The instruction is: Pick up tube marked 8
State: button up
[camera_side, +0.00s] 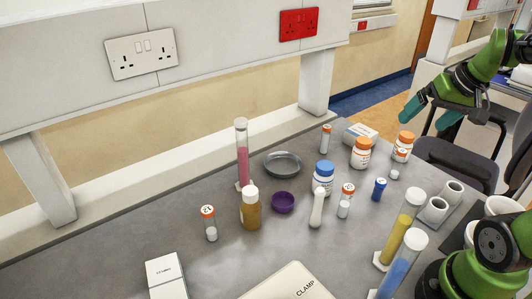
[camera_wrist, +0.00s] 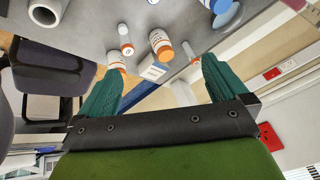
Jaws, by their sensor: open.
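Several small tubes stand on the grey bench in the side view. An orange-capped tube (camera_side: 209,224) at the left has a mark that looks like 12 or 13. Another orange-capped tube (camera_side: 345,201) stands right of centre, with a mark too small to read. A third orange-capped tube (camera_side: 326,140) stands at the back. A short blue tube (camera_side: 379,189) has a white mark on its cap that I cannot read surely. I cannot tell which is marked 8. My gripper (camera_side: 431,116) is open and empty, raised at the upper right, apart from every tube. Its teal fingers also show in the wrist view (camera_wrist: 163,66).
Two orange-capped bottles (camera_side: 361,154) (camera_side: 402,147), a blue-capped bottle (camera_side: 323,178), an amber bottle (camera_side: 250,210) and a purple bowl (camera_side: 283,202) crowd the bench. Tall cylinders holding pink (camera_side: 242,160), yellow (camera_side: 399,229) and blue liquid (camera_side: 401,268) stand around them. The left front is mostly clear.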

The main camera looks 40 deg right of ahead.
jog(key=a+t+y, duration=0.1)
jog(key=a, duration=0.9)
jog(key=shift+w+a+f, duration=0.15)
jog(key=shift+w+a, duration=0.1)
jog(key=shift+a, duration=0.15)
jog(key=a+n, duration=0.1)
jog(key=a, duration=0.1)
jog(key=s+a+y, duration=0.1)
jog(key=a, duration=0.1)
jog(key=a+n, duration=0.1)
jog(key=a, duration=0.1)
jog(key=shift+s+a+n+t, duration=0.3)
jog(key=shift+s+a+t, duration=0.05)
jog(key=shift+t, duration=0.05)
jog(key=shift+c, duration=0.5)
jog(key=shift+a+r, duration=0.25)
jog(key=shift+c, duration=1.2)
jog(key=c, duration=0.4)
